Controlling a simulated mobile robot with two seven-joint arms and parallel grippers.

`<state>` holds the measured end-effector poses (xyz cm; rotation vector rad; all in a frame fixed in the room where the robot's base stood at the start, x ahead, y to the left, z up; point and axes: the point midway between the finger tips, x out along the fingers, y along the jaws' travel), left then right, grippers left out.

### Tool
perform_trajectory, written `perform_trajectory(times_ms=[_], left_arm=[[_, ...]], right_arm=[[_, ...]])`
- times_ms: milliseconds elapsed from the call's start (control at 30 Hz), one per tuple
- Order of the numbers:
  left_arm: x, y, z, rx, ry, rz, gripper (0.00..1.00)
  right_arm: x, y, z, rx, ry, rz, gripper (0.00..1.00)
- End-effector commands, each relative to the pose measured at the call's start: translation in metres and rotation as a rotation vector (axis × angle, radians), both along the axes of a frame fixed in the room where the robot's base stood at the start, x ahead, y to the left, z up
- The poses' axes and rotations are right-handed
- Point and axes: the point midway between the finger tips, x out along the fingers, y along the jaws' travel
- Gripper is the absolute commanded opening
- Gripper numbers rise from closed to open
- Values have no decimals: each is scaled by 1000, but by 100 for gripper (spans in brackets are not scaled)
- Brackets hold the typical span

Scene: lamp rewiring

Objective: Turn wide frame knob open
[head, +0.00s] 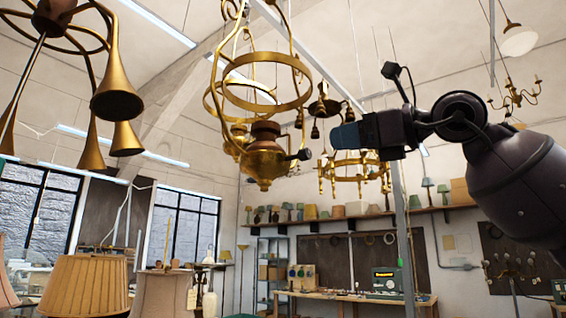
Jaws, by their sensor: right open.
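A brass hanging lamp with a wide ring frame (268,108) hangs in the upper middle of the head view. Its round brass font (264,163) sits low in the frame. A small dark knob (302,155) sticks out from the right side of the font on a short stem. My right gripper (346,136) comes in from the right and points left. Its bluish tips are to the right of the knob and slightly above it, with a visible gap between them. It is open and holds nothing. My left gripper is not in view.
Another brass ring lamp (357,165) hangs behind, below my right gripper. A brass horn chandelier (117,100) hangs at upper left. A grey post (402,225) stands below my right arm. Fabric lampshades (84,284) stand at lower left, and a workbench (345,296) is at the back.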

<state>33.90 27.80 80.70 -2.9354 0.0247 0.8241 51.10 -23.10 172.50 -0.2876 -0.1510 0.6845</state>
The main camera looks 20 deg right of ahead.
Motion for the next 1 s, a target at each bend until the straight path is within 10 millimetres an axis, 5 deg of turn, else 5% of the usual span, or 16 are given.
perform_trajectory(times_ms=[333, 1000], left_arm=[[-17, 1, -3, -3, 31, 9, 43], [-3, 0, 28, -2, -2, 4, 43]], right_arm=[[16, 6, -7, -30, 44, -35, 51], [86, 61, -8, -29, 43, -33, 51]])
